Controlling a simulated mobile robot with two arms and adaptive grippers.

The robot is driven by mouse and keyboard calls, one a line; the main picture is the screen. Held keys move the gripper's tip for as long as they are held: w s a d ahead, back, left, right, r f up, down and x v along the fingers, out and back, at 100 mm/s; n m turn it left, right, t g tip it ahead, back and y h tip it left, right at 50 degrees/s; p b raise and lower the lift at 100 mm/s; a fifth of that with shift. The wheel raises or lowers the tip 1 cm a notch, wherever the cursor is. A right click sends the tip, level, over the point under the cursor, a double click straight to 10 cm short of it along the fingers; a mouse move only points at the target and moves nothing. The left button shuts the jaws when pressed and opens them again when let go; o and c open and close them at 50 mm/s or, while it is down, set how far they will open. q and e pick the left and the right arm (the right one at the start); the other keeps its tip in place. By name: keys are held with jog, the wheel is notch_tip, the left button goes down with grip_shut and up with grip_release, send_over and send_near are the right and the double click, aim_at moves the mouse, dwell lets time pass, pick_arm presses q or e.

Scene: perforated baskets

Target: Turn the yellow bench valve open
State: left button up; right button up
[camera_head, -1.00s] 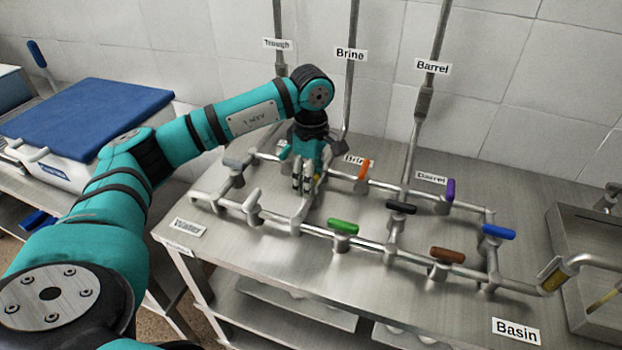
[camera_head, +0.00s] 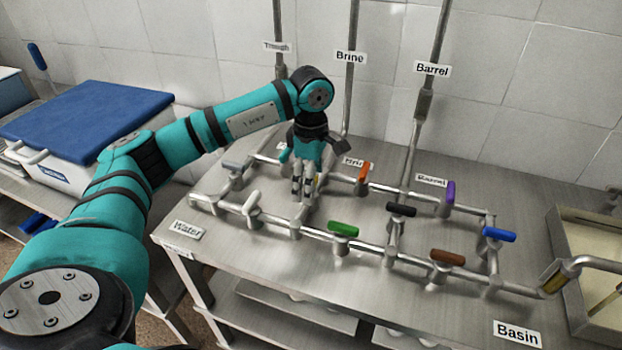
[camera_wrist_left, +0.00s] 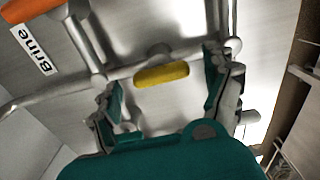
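The yellow valve handle (camera_wrist_left: 162,74) shows in the left wrist view as a short rounded bar, roughly in line with the pipe behind it. My left gripper (camera_wrist_left: 161,70) is open, with one finger on each side of the handle and a visible gap at both ends. In the head view my left gripper (camera_head: 305,192) points down at the pipework near its back-left part. Only a sliver of yellow (camera_head: 316,182) shows beside its fingers there; the rest is hidden. My right gripper is not in view.
Orange (camera_head: 363,172), green (camera_head: 343,229), white (camera_head: 252,204) and grey (camera_head: 233,165) handles stand near the gripper. Black (camera_head: 401,209), purple (camera_head: 450,191), brown (camera_head: 448,255) and blue (camera_head: 499,234) ones are farther right.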

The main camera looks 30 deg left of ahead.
pick_arm(q)
notch_tip(320, 180, up, 12)
dwell(0.6)
jog(key=shift+f, duration=0.1)
dwell(0.4)
